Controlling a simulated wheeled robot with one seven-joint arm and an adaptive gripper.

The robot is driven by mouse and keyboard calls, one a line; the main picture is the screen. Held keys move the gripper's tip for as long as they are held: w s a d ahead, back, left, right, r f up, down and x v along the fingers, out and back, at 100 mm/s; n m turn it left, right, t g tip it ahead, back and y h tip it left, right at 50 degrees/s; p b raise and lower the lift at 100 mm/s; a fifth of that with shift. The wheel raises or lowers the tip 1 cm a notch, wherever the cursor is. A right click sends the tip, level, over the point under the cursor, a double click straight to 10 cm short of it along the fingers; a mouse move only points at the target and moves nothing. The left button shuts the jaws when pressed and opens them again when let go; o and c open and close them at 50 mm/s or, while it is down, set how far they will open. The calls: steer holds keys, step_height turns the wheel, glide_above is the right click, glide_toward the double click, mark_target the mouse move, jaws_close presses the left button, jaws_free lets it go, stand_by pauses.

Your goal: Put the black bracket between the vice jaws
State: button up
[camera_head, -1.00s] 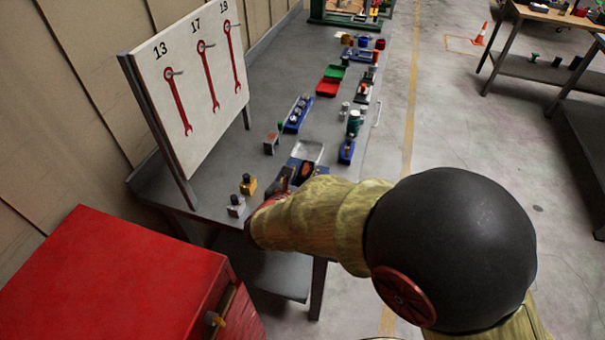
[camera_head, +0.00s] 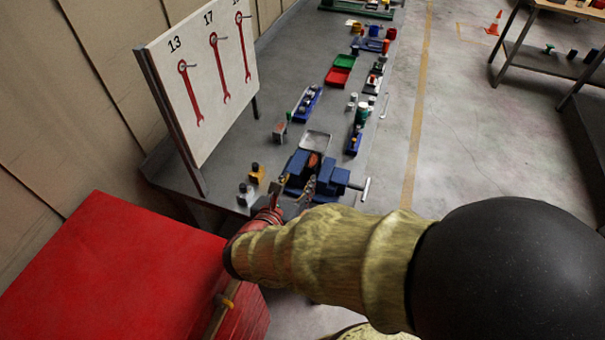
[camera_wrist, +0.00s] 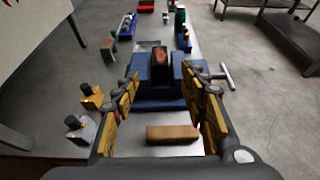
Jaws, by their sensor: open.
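The blue vice (camera_head: 334,180) stands at the near end of the bench with its bar handle at the right. It also shows in the wrist view (camera_wrist: 159,96), straight ahead of my gripper. A dark piece with an orange-red face (camera_wrist: 160,57) stands at the vice's middle; I cannot tell what it is. I cannot make out the black bracket for certain in either view. My gripper (camera_wrist: 168,92) is open, its yellow-padded fingers spread on the near side of the vice, with nothing held between them. It shows small and partly hidden by my arm in the head view (camera_head: 291,192).
A tan block (camera_wrist: 172,132) lies low between the fingers in the wrist view. Yellow (camera_head: 256,173) and grey (camera_head: 245,195) blocks with black knobs stand left of the vice. Blue (camera_head: 307,103), red (camera_head: 338,77) and green trays lie farther along. A red cabinet (camera_head: 110,270) stands at near left.

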steer(key=s+d+r+m+g+h, duration=0.1)
steer(key=s+d+r+m+g, duration=0.15)
steer(key=d+m, duration=0.55)
steer(key=s+d+r+m+g+h, duration=0.15)
steer(key=s+d+m+g, duration=0.35)
steer(key=d, duration=0.6)
steer(key=s+r+m+y, duration=0.3)
steer(key=s+m, duration=0.2)
steer(key=m, duration=0.4)
steer(key=s+d+r+m+y, duration=0.1)
steer(key=s+r+m+y, duration=0.3)
steer(key=m, duration=0.6)
steer(key=shift+s+r, duration=0.25)
steer(key=shift+s, duration=0.35)
